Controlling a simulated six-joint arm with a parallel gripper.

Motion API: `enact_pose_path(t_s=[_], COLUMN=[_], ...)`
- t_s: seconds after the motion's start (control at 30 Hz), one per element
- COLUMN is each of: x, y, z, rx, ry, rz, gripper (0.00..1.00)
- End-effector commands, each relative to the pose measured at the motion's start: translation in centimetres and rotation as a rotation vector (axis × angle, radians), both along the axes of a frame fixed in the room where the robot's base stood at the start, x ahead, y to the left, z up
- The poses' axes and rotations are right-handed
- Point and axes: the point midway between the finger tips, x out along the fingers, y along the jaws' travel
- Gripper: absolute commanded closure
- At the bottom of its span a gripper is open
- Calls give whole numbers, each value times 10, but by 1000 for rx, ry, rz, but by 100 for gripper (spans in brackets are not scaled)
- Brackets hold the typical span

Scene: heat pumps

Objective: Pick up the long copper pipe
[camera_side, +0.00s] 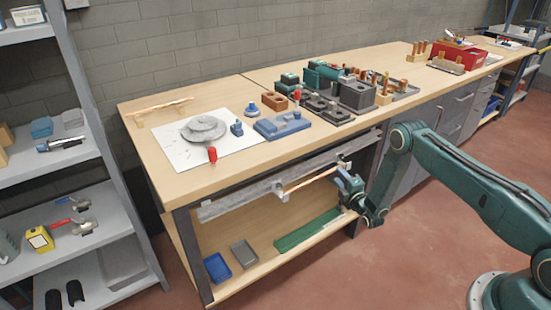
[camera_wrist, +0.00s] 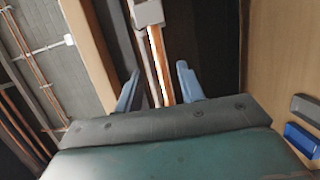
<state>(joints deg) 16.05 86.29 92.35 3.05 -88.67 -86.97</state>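A long copper pipe (camera_side: 312,178) lies along a grey rail under the front edge of the workbench, with a light bracket (camera_side: 282,190) near its left end. My gripper (camera_side: 346,183) is at the right part of this pipe. In the wrist view the copper pipe (camera_wrist: 160,65) runs between the two blue fingers of my gripper (camera_wrist: 158,84), with a gap on each side. The fingers are apart and do not appear to touch it. A grey bracket (camera_wrist: 148,12) covers the pipe's far part. I cannot tell how deep the pipe sits between the fingers.
The workbench top (camera_side: 240,95) is just above my gripper. A lower shelf holds a blue bin (camera_side: 217,268), a grey bin (camera_side: 244,254) and a green bar (camera_side: 308,230). Another copper pipe (camera_side: 160,107) rests on wooden blocks on the bench.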

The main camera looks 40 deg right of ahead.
Motion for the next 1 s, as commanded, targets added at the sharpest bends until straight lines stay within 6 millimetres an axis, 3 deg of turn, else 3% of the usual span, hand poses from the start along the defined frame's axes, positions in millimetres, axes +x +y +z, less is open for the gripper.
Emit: enact_pose_path(t_s=[0.27, 0.6, 1.0], x=[3, 32, 49], y=[-1, -8, -14], z=[0, 0, -1], rx=[1, 0, 0], ry=[0, -2, 0], rz=[0, -2, -2], gripper=[61, 61, 61])
